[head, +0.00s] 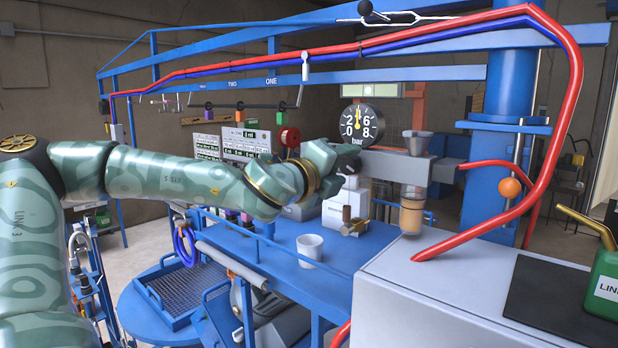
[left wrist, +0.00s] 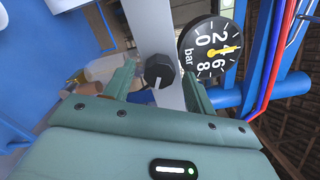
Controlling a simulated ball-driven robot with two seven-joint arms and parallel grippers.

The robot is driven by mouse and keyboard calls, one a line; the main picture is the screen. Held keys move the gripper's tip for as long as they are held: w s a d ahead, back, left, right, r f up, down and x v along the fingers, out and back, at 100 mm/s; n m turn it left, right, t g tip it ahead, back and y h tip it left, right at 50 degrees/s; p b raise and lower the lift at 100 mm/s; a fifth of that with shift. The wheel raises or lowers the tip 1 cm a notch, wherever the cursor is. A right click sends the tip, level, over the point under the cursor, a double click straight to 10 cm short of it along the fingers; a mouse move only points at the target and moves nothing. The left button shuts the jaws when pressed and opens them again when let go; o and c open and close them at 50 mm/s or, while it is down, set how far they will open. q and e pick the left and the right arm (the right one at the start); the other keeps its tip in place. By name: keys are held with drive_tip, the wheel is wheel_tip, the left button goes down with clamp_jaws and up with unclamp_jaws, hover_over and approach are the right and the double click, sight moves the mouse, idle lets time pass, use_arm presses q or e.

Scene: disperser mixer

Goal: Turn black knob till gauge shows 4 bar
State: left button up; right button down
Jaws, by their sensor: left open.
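The round pressure gauge (head: 358,123) has a black face, white numbers and a yellow needle pointing straight up between 2 and 6, at about 4 bar. It also shows turned sideways in the left wrist view (left wrist: 211,52). The black knob (left wrist: 158,70) has a white mark and sits on a grey bar beside the gauge. In the head view my left gripper (head: 338,158) is at the bar's left end, below the gauge, and covers much of the knob. In the wrist view its open fingers stand either side of the knob; contact cannot be told. My right gripper is not in view.
A metal funnel (head: 416,143) stands on the grey bar (head: 395,165) right of the knob. A white cup (head: 310,249) stands on the blue table below. Red hose (head: 545,170) loops on the right, near a white cabinet (head: 440,295). A blue frame runs overhead.

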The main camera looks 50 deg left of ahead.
use_arm(q)
drive_tip(key=s+d+b, duration=0.1)
drive_tip(key=s+b, duration=0.7)
drive_tip(key=s, duration=0.7)
drive_tip(key=shift+d, duration=0.35)
